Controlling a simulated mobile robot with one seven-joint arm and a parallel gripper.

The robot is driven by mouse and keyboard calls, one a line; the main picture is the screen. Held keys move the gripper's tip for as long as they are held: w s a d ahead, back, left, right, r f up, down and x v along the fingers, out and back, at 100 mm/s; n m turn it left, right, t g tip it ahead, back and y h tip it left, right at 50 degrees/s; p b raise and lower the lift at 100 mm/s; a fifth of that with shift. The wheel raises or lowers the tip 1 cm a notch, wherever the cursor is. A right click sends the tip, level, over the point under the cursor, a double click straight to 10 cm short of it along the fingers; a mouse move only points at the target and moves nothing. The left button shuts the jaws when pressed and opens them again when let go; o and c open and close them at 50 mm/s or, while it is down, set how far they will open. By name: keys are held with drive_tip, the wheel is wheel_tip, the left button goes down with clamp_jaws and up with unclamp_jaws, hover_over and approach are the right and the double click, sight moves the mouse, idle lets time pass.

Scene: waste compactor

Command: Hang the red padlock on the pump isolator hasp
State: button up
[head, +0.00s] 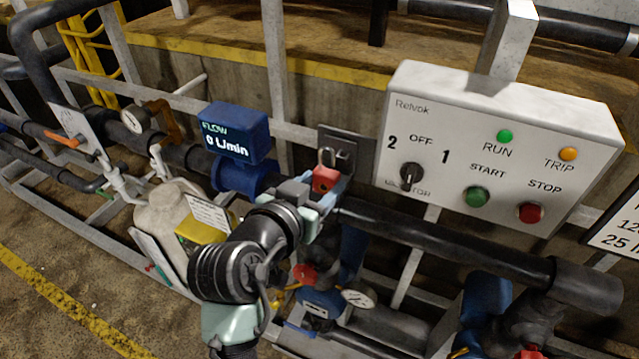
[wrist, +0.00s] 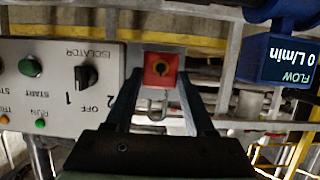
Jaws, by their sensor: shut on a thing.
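The red padlock (head: 325,181) is held upright in my gripper (head: 318,195), with its metal shackle uppermost. In the wrist view, which is upside down, the red padlock (wrist: 160,68) sits between the two dark fingers of my gripper (wrist: 160,78), its keyhole facing the camera. The pump isolator hasp (head: 362,152) is a dark grey plate with a metal loop, just left of the control box. The shackle overlaps the hasp loop in the head view. I cannot tell whether the shackle passes through the loop or is only in front of it.
The control box (head: 440,95), with its isolator switch (head: 411,176) and buttons, stands close right of the hasp. A blue flow meter (head: 235,132) is close on the left. A dark pipe (head: 440,235) runs below. Pale frame posts and rails surround the area.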

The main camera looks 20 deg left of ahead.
sight(325, 174)
drive_tip(key=shift+w+d, duration=0.1)
drive_tip(key=shift+w, duration=2)
drive_tip(key=shift+f+b, duration=0.2)
drive_tip(key=shift+b, duration=0.2)
idle(0.5)
drive_tip(key=o, duration=1.3)
drive_tip(key=shift+c, duration=0.5)
drive_tip(key=shift+s, duration=0.1)
drive_tip(key=shift+p+v, duration=0.45)
drive_tip(key=shift+v, duration=0.4)
drive_tip(key=shift+p+v, duration=0.85)
drive_tip(key=shift+v, duration=1.75)
